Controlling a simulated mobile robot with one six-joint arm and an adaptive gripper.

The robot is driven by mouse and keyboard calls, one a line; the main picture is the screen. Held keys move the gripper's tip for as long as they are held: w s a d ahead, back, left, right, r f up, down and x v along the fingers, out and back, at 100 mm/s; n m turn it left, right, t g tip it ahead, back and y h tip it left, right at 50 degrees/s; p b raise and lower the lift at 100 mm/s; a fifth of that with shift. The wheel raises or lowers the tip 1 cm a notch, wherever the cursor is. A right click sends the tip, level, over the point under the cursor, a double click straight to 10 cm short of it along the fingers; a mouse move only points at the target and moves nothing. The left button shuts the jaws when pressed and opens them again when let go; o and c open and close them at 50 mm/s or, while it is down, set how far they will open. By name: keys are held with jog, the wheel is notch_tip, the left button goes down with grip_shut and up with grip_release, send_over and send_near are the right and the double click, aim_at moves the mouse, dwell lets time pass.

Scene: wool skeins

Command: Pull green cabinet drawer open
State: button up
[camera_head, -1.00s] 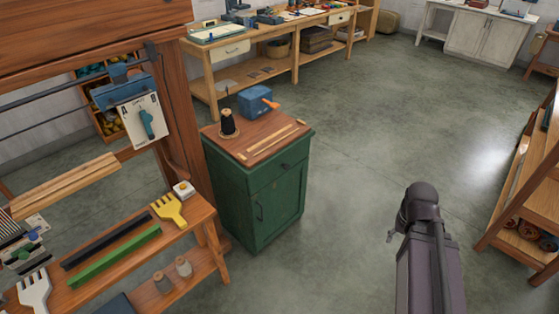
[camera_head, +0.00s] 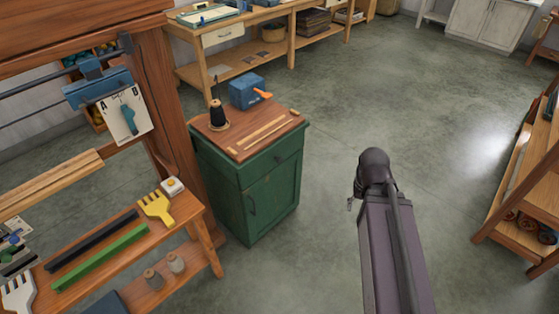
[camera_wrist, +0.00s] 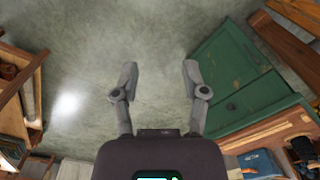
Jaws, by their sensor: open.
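The green cabinet (camera_head: 262,195) stands on the floor left of my arm in the head view, with a wooden top. Its drawer (camera_head: 272,168) is at the top of the front and looks shut, with a small dark knob (camera_head: 280,159). A door with a dark handle is below it. In the head view the fingers are mostly hidden by my arm.
A loom bench (camera_head: 190,212) stands to the left. A wooden shelf (camera_head: 508,195) is at the right. The floor between is clear.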

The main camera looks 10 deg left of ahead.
jog(key=shift+o, duration=0.2)
jog(key=o, duration=0.3)
jog(key=shift+o, duration=0.5)
jog(key=shift+w+a+f+b, duration=0.2)
jog(key=shift+f+b, duration=0.2)
jog(key=w+a+f+n+t+y+b, duration=0.4)
jog(key=w+a+f+n+y+b, duration=0.35)
jog(key=w+a+f+b, duration=1.05)
jog(key=w+f+n+t+y+b, duration=0.1)
jog(key=w+f+t+y+b, duration=0.2)
jog(key=w+b, duration=0.4)
jog(key=w+d+f+n+t+y+b, duration=0.1)
jog(key=w+b, duration=0.6)
jog(key=b, duration=1.1)
notch_tip(320, 180, down, 2)
jog(key=n+t+y, duration=0.1)
jog(key=t+y, duration=0.1)
jog(key=t, duration=0.1)
jog(key=shift+w+f+y, duration=0.25)
jog(key=shift+w+y, duration=0.05)
jog(key=shift+y, duration=0.05)
